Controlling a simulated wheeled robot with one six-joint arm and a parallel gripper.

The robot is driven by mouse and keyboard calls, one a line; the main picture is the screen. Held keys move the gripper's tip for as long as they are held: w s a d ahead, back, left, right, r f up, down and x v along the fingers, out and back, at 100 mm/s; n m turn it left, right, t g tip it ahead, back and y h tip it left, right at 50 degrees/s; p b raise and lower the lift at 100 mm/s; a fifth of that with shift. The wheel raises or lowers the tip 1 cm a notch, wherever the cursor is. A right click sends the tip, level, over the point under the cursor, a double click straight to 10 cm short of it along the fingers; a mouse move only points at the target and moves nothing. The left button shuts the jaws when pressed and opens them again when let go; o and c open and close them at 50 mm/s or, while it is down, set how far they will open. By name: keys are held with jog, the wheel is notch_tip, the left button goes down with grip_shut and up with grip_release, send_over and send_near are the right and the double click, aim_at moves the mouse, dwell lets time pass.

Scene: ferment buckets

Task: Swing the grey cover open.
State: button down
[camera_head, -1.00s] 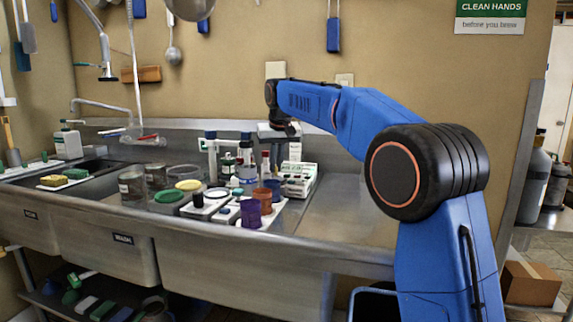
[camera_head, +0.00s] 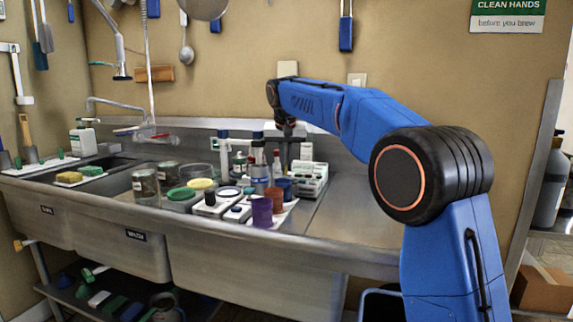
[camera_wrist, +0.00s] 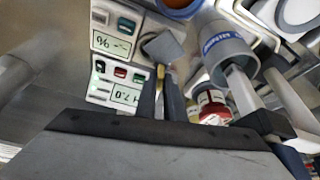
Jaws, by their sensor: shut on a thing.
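My gripper (camera_wrist: 164,82) is shut at the middle of the wrist view. Its two dark fingers are close together, with a small yellowish bit showing between them. A small grey square plate, which looks like the grey cover (camera_wrist: 162,46), is at the fingertips and appears held. How it is hinged cannot be seen. In the head view my gripper (camera_head: 288,128) points down over the back of the steel counter, behind the bottles. The cover is too small and hidden to make out there.
Two meters with displays, one reading % (camera_wrist: 110,35), lie left of the fingers. A grey cylinder (camera_wrist: 228,50) with a blue label is close on the right. Purple (camera_head: 262,211) and orange cups stand in front on the counter (camera_head: 345,225), whose right part is clear.

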jog(key=c, duration=1.9)
grip_release()
jog(key=shift+o, duration=0.2)
jog(key=v, duration=1.7)
jog(key=shift+r, duration=0.2)
jog(key=shift+s, duration=0.1)
